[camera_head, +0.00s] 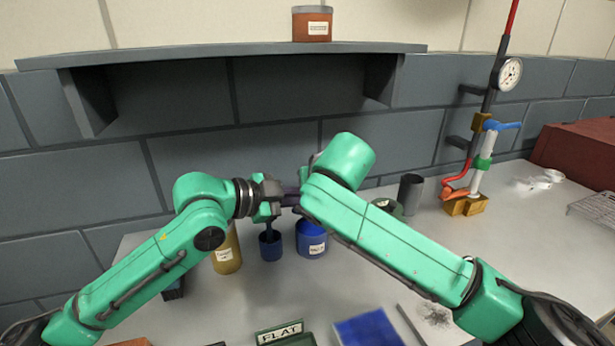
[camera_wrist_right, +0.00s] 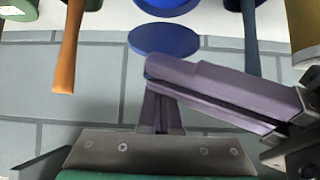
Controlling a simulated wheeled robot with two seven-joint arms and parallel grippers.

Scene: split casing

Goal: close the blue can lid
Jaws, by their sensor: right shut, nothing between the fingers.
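The blue can (camera_head: 311,240) stands upright on the bench below my right arm's wrist. In the right wrist view, part of a blue can (camera_wrist_right: 167,7) shows at the top edge. A round blue lid (camera_wrist_right: 164,40) shows beside it with a visible gap; I cannot tell whether a hinge joins them. My right gripper (camera_wrist_right: 160,92) is shut and empty, its purple fingers apart from the lid. My left gripper (camera_head: 285,199) is above the cans, and its purple fingers (camera_wrist_right: 220,90) cross close in front of the right ones, looking shut and empty. My arms partly hide this area.
A dark blue cup (camera_head: 270,247) with an upright handle and a yellow can (camera_head: 228,254) stand left of the blue can. A green can (camera_head: 390,206) and a grey cylinder (camera_head: 411,194) stand right. An orange handle (camera_wrist_right: 70,50) shows near the lid. A shelf (camera_head: 230,52) overhangs behind.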

